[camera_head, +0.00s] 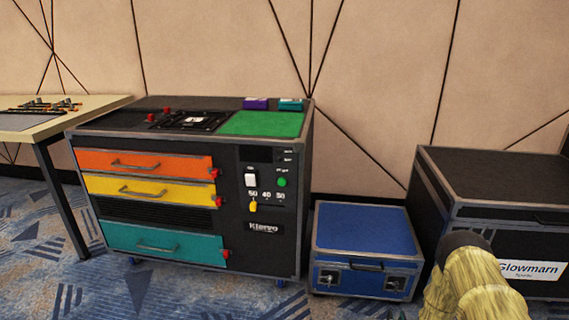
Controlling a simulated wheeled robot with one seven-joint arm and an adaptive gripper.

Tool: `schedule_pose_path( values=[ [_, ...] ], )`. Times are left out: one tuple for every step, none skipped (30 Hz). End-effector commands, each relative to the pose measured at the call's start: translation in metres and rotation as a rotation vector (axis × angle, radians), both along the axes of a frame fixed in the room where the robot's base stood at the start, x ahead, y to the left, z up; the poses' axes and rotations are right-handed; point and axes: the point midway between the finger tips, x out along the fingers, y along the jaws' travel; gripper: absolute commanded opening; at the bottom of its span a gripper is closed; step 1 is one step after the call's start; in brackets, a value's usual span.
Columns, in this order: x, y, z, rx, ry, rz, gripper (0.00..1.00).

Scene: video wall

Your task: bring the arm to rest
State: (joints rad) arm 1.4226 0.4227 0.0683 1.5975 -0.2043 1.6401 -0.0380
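Part of my arm (472,285) shows at the lower right, in front of the black case. It is a yellowish, rounded link with a dark end. My gripper's fingers do not show, so I cannot see whether it holds anything.
A black cabinet (265,210) with orange, yellow and teal drawers, all shut, stands at centre left. A green mat (262,124) lies on top. A blue case (365,232) and a black case (500,175) stand to its right. A table (85,104) is at the left. Patterned carpet lies in front.

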Motion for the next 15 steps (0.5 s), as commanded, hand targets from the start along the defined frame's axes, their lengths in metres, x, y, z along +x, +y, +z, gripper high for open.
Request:
schedule_pose_path(
  values=[
    [-0.006,0.019,-0.005,0.024,0.055,0.013,0.28],
    [-0.010,0.030,-0.009,0.039,0.094,0.021,0.28],
    [-0.018,0.047,-0.014,0.060,0.152,0.032,0.28],
    [-0.026,0.059,-0.018,0.076,0.201,0.040,0.28],
    [-0.035,0.072,-0.022,0.091,0.251,0.049,0.28],
    [-0.048,0.089,-0.026,0.110,0.318,0.061,0.28],
    [-0.059,0.101,-0.029,0.124,0.371,0.071,0.28],
    [-0.070,0.113,-0.031,0.137,0.422,0.079,0.28],
    [-0.088,0.128,-0.034,0.152,0.494,0.090,0.28],
    [-0.101,0.139,-0.035,0.162,0.546,0.100,0.28],
    [-0.115,0.150,-0.035,0.171,0.599,0.108,0.28],
    [-0.135,0.162,-0.035,0.183,0.669,0.118,0.28],
    [-0.149,0.171,-0.034,0.189,0.721,0.125,0.28],
    [-0.165,0.180,-0.033,0.195,0.772,0.133,0.28],
    [-0.185,0.190,-0.030,0.201,0.837,0.142,0.28]
  ],
)
